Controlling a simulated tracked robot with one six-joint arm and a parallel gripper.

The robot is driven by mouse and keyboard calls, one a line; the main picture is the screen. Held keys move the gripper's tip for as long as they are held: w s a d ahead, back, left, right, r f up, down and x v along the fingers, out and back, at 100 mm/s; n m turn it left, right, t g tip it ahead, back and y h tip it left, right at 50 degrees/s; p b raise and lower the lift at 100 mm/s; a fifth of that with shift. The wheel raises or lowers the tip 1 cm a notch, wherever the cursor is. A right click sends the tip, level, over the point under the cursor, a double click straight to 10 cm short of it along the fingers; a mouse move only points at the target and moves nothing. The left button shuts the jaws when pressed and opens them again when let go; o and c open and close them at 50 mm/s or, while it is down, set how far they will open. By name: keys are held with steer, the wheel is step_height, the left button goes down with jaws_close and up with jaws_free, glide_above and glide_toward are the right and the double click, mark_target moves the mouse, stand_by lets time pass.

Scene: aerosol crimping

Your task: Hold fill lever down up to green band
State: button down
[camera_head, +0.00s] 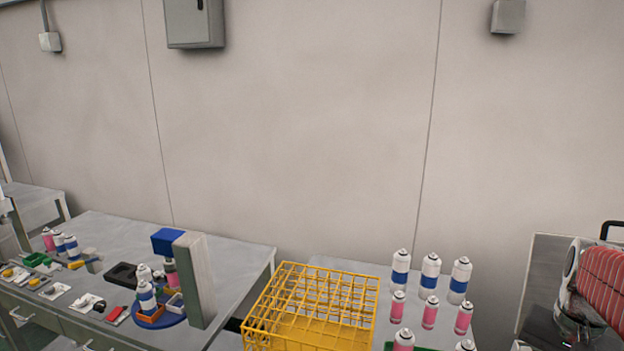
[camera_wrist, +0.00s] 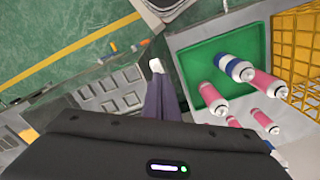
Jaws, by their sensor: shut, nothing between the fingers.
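My gripper (camera_wrist: 157,66) shows in the wrist view with its fingers together and nothing between them. It hangs over the gap between a grey panelled surface and a green tray. I cannot make out a fill lever or a green band in either view. In the head view, a bench station with a blue head (camera_head: 167,241) and a grey upright column (camera_head: 194,279) stands on the left bench. Cans stand on its round blue base.
A green tray (camera_wrist: 196,60) lies beside my fingers. Green floor (camera_wrist: 50,35) is open at upper left.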

steer(key=shift+f, duration=0.25)
steer(key=shift+f, duration=0.5)
steer(key=shift+w+f, duration=0.15)
steer(key=shift+f, duration=2.55)
stand_by(4.6)
